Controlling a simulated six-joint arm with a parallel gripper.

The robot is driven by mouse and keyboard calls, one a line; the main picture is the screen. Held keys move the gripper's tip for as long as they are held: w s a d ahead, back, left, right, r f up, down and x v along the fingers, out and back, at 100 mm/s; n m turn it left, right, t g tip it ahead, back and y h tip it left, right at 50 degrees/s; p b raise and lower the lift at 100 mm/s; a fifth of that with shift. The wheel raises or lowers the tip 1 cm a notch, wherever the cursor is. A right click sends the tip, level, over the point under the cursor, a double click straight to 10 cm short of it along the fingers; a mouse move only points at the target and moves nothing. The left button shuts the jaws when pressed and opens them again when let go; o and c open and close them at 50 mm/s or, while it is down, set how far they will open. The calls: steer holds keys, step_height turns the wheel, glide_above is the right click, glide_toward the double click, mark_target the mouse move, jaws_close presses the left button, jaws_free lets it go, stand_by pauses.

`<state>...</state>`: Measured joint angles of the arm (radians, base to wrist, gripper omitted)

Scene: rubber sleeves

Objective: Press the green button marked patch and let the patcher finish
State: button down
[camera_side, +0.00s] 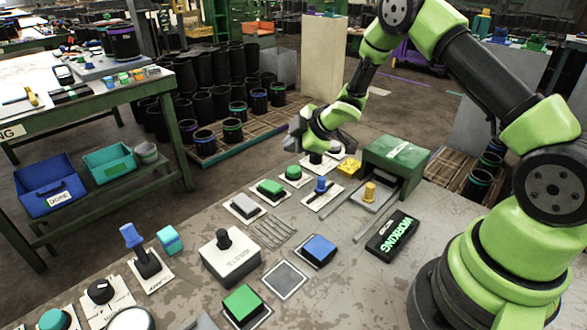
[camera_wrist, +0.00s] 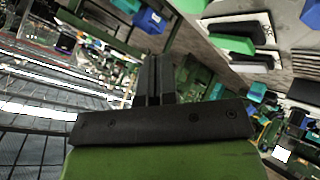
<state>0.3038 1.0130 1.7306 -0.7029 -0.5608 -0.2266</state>
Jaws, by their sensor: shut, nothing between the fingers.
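A green machine (camera_side: 398,157), which looks like the patcher, stands right of my gripper. A gold cylinder (camera_side: 369,191) stands on the grey plate at its front. A black sign (camera_side: 392,235) in front reads "WORKING" upside down in green. Green buttons sit on the table: a round one (camera_side: 293,173), a block-shaped one (camera_side: 270,187) and a square one (camera_side: 242,304); I cannot read which is marked patch. My gripper (camera_side: 301,134) is above the far table edge, behind the round green button and apart from it. In the wrist view my gripper (camera_wrist: 154,80) is shut and empty.
A blue-topped peg (camera_side: 320,185), a blue block (camera_side: 319,249), a white box with a black knob (camera_side: 230,257) and grey forked strips (camera_side: 272,231) stand among the buttons. Black sleeves (camera_side: 205,90) fill the floor behind.

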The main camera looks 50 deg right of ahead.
mark_target(298, 171)
steer(key=shift+r, duration=0.95)
steer(key=shift+r, duration=0.25)
steer(key=s+a+r+m+h, duration=0.15)
steer(key=s+r+m, duration=0.25)
steer(key=r, duration=0.5)
steer(key=s+d+r+m+h, duration=0.15)
steer(key=s+r+m, duration=0.25)
steer(key=r, duration=0.4)
steer(key=s+a+r+m+g+y, duration=0.1)
steer(key=s+a, duration=0.4)
steer(key=s, duration=0.5)
steer(key=s+a+r+m+y, duration=0.2)
steer(key=s+a+m, duration=0.3)
steer(key=s, duration=0.6)
steer(key=shift+a+r+m+g, duration=0.15)
steer(key=shift+r+m+g, duration=0.25)
steer(key=shift+r+m, duration=0.3)
